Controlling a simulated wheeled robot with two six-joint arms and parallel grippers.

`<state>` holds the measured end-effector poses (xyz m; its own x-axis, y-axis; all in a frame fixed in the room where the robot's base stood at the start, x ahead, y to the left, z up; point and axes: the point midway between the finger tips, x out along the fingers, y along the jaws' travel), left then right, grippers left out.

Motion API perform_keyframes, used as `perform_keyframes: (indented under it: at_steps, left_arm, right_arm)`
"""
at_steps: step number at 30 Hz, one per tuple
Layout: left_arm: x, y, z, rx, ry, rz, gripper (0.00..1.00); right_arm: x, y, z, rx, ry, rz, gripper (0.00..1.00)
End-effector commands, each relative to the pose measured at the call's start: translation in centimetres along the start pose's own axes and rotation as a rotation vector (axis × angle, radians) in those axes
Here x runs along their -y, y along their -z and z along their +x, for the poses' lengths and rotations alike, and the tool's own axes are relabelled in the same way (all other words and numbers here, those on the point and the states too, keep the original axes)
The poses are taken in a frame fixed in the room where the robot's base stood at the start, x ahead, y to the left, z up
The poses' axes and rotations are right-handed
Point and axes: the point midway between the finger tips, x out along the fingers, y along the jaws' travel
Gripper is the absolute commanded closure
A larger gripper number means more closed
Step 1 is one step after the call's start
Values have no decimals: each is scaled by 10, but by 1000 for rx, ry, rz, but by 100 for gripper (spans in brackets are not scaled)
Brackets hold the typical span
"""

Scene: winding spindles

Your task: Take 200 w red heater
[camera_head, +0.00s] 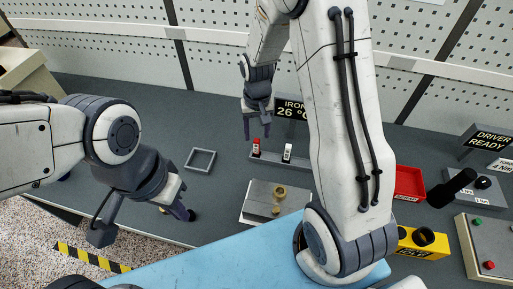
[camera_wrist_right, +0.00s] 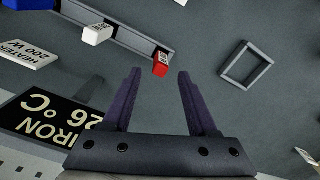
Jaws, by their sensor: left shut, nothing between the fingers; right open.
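The red heater (camera_head: 256,147) stands at the left end of a grey rack (camera_head: 271,159). It also shows in the right wrist view (camera_wrist_right: 160,65), just beyond the fingertips. My right gripper (camera_head: 257,131) is open and empty, above and slightly behind the red heater. In its wrist view the red heater lies between the lines of the two fingers (camera_wrist_right: 160,80), apart from both. A white heater (camera_head: 287,152) stands to its right in the rack. A blue one (camera_wrist_right: 28,3) is cut off at the wrist view's edge. My left gripper (camera_head: 182,209) is shut and empty, low at the left.
An iron temperature sign (camera_head: 291,109) stands behind the rack. An empty square frame (camera_head: 200,160) lies to its left. A grey block with brass parts (camera_head: 263,203) sits in front. A red tray (camera_head: 409,183) and yellow box (camera_head: 423,246) are at right. My right arm hides the middle.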

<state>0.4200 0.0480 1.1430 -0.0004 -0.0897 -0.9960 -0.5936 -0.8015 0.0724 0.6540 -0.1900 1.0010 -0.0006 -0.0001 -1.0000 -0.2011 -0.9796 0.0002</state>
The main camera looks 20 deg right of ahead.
Motion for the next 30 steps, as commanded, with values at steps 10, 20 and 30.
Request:
perform_keyframes:
  at_steps: [10,20,30]
  left_arm:
    - [-1,1,-18,0,0,-1,100]
    - [-1,1,-19,0,0,-1,100]
    - [-1,1,-19,0,0,-1,100]
  right_arm:
    - [1,2,39,5,-1,-1,41]
    - [1,2,53,-1,0,-1,41]
    - [1,2,52,-1,0,-1,100]
